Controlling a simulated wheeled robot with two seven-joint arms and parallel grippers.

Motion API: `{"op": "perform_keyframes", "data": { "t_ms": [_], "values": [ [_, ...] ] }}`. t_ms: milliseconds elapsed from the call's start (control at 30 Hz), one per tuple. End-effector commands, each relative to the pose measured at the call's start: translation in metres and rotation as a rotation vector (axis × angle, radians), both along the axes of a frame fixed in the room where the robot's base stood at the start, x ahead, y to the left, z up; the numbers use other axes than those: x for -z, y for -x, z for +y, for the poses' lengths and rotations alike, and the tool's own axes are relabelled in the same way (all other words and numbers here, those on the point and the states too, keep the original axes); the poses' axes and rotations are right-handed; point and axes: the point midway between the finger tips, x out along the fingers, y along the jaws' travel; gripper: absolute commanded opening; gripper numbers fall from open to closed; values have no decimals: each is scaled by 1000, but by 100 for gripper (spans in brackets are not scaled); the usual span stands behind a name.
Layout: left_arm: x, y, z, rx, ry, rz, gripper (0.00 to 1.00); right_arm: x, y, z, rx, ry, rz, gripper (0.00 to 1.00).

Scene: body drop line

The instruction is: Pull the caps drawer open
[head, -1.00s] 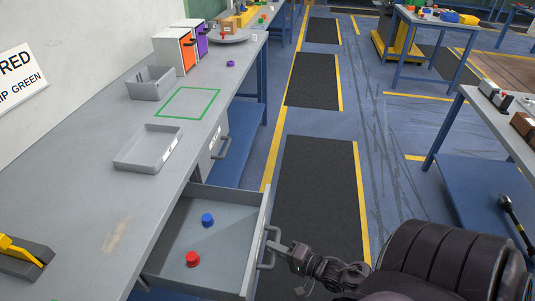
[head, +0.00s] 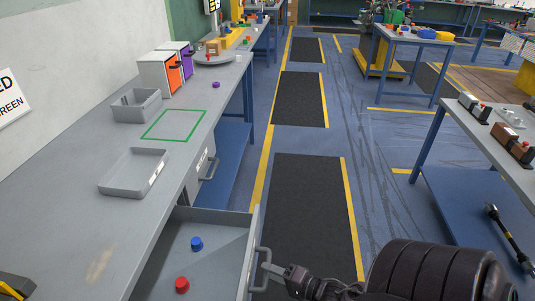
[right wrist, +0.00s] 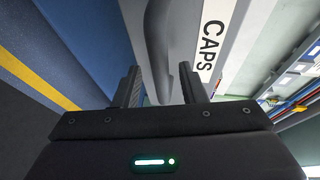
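The caps drawer (head: 215,219) stands pulled out from the bench, and a blue cap (head: 196,244) and a red cap (head: 182,285) lie in it. Its handle (head: 266,256) is a grey bar on the drawer front. In the right wrist view the handle (right wrist: 158,40) runs between my fingers, beside the CAPS label (right wrist: 210,45). My right gripper (head: 273,269) is at the handle. Its fingers (right wrist: 160,80) stand apart on both sides of the bar and look open, with a small gap. My left gripper is not in view.
On the bench (head: 65,205) are a grey tray (head: 118,187), a grey bin (head: 148,108) and a green outline (head: 160,138). A closed drawer handle (head: 210,170) sticks out farther along. A side table (head: 455,122) stands right. The aisle mat (head: 305,205) is clear.

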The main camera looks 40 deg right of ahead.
Motion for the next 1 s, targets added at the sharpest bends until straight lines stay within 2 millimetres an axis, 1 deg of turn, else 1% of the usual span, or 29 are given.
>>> {"op": "perform_keyframes", "data": {
  "t_ms": [33, 200, 367, 500, 1000],
  "values": [
    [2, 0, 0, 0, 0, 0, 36, 0, 11, -3, 1, 1, 3, 38],
    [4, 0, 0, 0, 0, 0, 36, -6, 38, -10, 0, 1, 2, 38],
    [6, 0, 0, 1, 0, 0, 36, -9, 53, -15, 1, 0, 1, 38],
    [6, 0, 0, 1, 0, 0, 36, -11, 57, -16, 1, 1, -1, 38],
    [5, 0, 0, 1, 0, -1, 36, -11, 56, -16, 1, 1, 0, 38]
  ]
}}
